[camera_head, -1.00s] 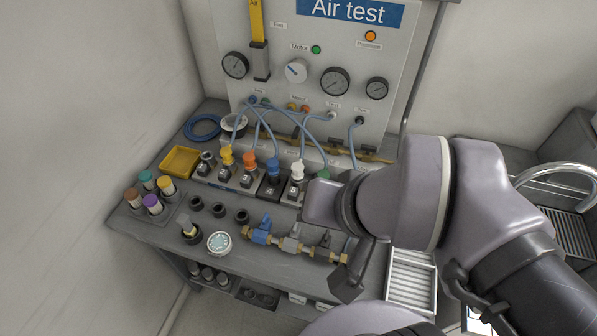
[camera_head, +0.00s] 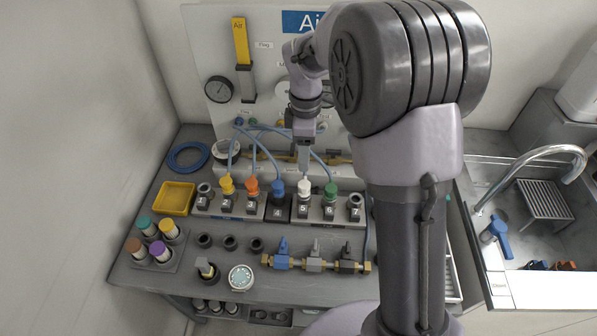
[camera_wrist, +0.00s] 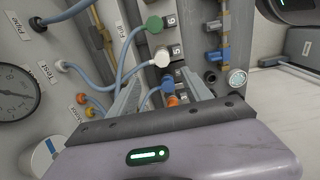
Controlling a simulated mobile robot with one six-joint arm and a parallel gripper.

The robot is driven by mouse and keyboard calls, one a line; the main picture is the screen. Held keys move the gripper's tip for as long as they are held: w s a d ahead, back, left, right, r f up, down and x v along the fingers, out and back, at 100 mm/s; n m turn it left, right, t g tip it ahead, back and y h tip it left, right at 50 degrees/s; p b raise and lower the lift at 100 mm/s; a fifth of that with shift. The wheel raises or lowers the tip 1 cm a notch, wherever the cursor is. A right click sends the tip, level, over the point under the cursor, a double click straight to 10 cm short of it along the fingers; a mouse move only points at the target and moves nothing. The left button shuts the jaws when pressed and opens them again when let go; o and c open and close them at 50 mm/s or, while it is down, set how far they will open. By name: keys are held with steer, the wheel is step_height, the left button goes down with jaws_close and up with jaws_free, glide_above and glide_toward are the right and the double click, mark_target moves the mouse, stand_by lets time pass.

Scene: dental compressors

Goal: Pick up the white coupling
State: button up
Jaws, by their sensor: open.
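The white coupling (camera_head: 304,187) sits upright on the block marked 5 in the row on the bench, with a blue hose at its top. It also shows in the wrist view (camera_wrist: 162,58), just beyond the fingertips and roughly between their lines. My gripper (camera_head: 304,168) is directly above the coupling, pointing down. In the wrist view my gripper (camera_wrist: 160,78) has its fingers apart with nothing clasped. Whether the fingertips touch the coupling or hose cannot be told.
The blue coupling (camera_head: 278,187) and green coupling (camera_head: 330,189) stand on either side, close by. Blue hoses run from the panel (camera_head: 270,75) around my gripper. The orange coupling (camera_head: 252,187) and yellow coupling (camera_head: 227,184) are further left. A valve manifold (camera_head: 314,262) lies in front.

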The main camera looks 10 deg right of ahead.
mark_target(304, 184)
step_height(304, 184, down, 10)
steer(key=b, duration=0.3)
steer(key=shift+r, duration=0.2)
steer(key=f+b, duration=0.2)
steer(key=f, duration=0.1)
steer(key=f+b, duration=0.1)
steer(key=f, duration=0.1)
steer(key=shift+s+f+b, duration=0.1)
steer(key=shift+s+b, duration=0.15)
steer(key=shift+b, duration=0.1)
